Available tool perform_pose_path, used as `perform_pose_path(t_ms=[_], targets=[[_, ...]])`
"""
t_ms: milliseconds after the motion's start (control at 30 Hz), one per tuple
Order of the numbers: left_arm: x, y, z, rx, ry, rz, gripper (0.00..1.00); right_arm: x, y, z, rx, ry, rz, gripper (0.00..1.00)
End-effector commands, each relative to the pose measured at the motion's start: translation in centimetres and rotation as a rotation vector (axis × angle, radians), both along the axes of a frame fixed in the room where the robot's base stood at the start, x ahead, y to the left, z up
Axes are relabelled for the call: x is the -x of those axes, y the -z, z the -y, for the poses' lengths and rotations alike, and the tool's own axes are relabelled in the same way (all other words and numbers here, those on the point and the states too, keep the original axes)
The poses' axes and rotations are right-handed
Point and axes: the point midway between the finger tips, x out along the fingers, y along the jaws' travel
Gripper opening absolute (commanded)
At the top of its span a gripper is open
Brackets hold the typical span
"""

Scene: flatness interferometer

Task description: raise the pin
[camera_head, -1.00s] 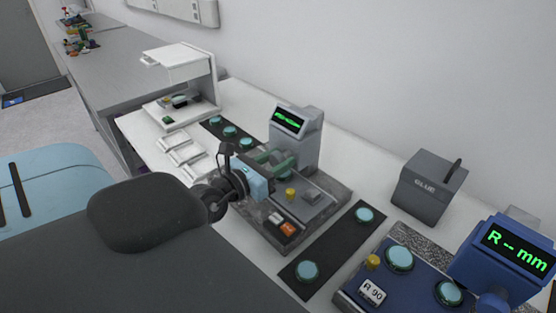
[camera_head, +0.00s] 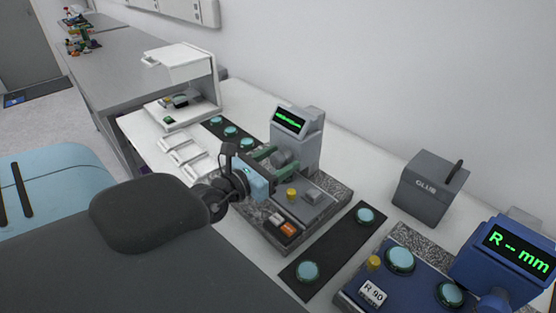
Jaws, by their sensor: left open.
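The grey interferometer (camera_head: 311,133) stands on a dark speckled base (camera_head: 335,193) in the middle of the worktop. Its small screen (camera_head: 290,120) shows a thin green trace. A short yellow knob (camera_head: 292,194), possibly the pin, stands upright on the base beside a small grey block (camera_head: 312,197). My left gripper (camera_head: 279,161), with green fingers, is open in front of the interferometer's body. A grey rounded part (camera_head: 285,156) shows between or just behind the fingers; I cannot tell if they touch it. The gripper hides part of the base. My right gripper is out of view.
A dark mat (camera_head: 333,250) with two teal discs lies right of the base. Beyond it are a blue gauge (camera_head: 505,262) reading "R -- mm" and a grey box (camera_head: 428,188) marked GLUE. White trays (camera_head: 183,155) and a white hooded stand (camera_head: 183,75) are at the left.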

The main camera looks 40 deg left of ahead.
Motion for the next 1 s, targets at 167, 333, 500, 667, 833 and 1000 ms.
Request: perform_pose_path(t_ms=[167, 333, 500, 667, 833, 1000], targets=[[0.3, 0.1, 0.0, 0.001, 0.0, -0.002, 0.59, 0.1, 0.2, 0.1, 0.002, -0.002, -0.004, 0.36], [2.4, 0.4, -0.2, -0.001, 0.0, -0.007, 0.59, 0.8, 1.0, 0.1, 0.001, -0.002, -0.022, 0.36], [5.2, 0.5, -0.4, -0.001, -0.001, -0.009, 0.59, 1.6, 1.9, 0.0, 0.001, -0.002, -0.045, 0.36], [7.0, 0.4, -0.6, -0.001, -0.001, -0.006, 0.59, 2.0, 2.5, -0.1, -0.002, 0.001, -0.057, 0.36], [7.8, 0.1, -0.7, 0.0, -0.001, -0.001, 0.59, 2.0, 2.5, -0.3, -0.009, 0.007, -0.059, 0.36], [7.8, 0.0, -0.7, 0.0, 0.0, 0.001, 0.59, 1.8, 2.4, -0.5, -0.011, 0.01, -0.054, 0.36]])
